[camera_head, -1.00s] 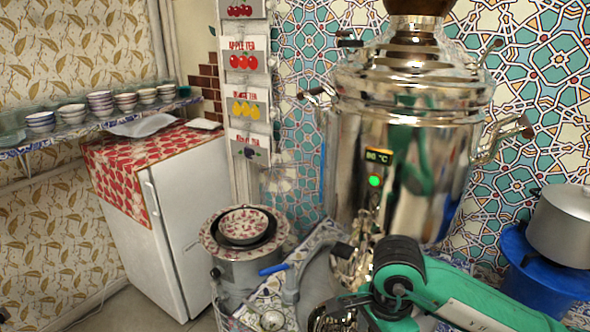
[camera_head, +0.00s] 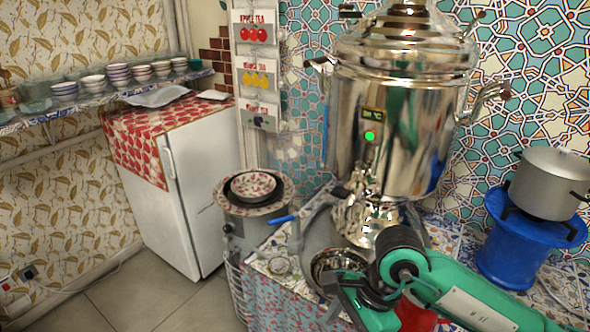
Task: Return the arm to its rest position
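My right arm (camera_head: 465,290), green with black joints, comes in from the lower right, in front of the samovar's base. My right gripper (camera_head: 345,303) is low at the bottom of the view, near a round metal bowl (camera_head: 338,264); its fingers are partly hidden and cut off, so I cannot tell whether it is open or shut. The large shiny samovar (camera_head: 350,130) stands upright on the tiled counter, with a lit display and a green light. My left gripper is not in view.
A patterned bowl (camera_head: 253,184) rests on a metal cylinder left of the counter. A pot (camera_head: 548,180) sits on a blue stand (camera_head: 505,255) at right. A white fridge (camera_head: 205,190) and a shelf of bowls (camera_head: 110,105) are at left. Open floor (camera_head: 130,295) shows at lower left.

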